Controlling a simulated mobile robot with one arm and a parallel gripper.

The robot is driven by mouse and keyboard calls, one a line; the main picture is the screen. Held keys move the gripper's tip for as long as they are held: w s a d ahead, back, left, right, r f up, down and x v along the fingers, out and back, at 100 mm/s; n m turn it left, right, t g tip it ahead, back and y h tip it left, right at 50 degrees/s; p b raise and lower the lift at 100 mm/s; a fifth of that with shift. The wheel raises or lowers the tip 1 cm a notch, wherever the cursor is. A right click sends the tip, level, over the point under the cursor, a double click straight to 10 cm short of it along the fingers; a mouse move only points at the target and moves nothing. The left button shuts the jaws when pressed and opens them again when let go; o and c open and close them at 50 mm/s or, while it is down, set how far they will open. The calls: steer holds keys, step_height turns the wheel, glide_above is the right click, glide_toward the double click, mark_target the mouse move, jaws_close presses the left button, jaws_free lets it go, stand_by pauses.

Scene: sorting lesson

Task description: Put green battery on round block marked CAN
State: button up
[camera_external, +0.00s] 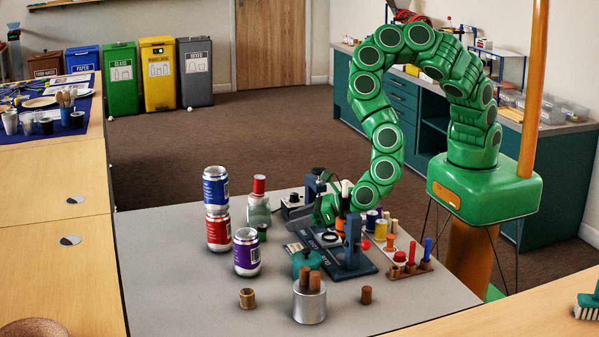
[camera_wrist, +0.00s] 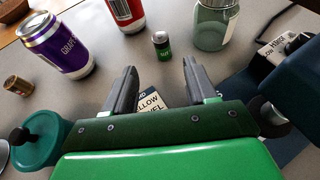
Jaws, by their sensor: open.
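The green battery (camera_wrist: 161,46) stands upright on the grey table, just beyond my fingertips in the wrist view; it also shows as a small dark green cylinder (camera_external: 262,232) by the glass jar. My gripper (camera_wrist: 159,68) is open and empty, its two fingers pointing toward the battery without enclosing it. In the external view my gripper (camera_external: 318,216) is low over the table, partly hidden among the equipment. A small round brown block (camera_external: 247,298) stands near the front, also at the left of the wrist view (camera_wrist: 17,85). Another brown block (camera_external: 366,294) stands farther right. I cannot read CAN on either.
A purple can (camera_external: 247,252), a blue can (camera_external: 215,188) stacked on a red can (camera_external: 218,231), and the glass jar (camera_external: 258,211) stand around the battery. A teal pot (camera_external: 303,263), metal cup (camera_external: 309,303) and blue stand (camera_external: 345,258) crowd the near side. The table's left front is clear.

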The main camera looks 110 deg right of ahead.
steer(key=shift+s+a+r, duration=0.1)
steer(key=shift+s+r, duration=0.15)
steer(key=shift+s, duration=0.2)
stand_by(0.5)
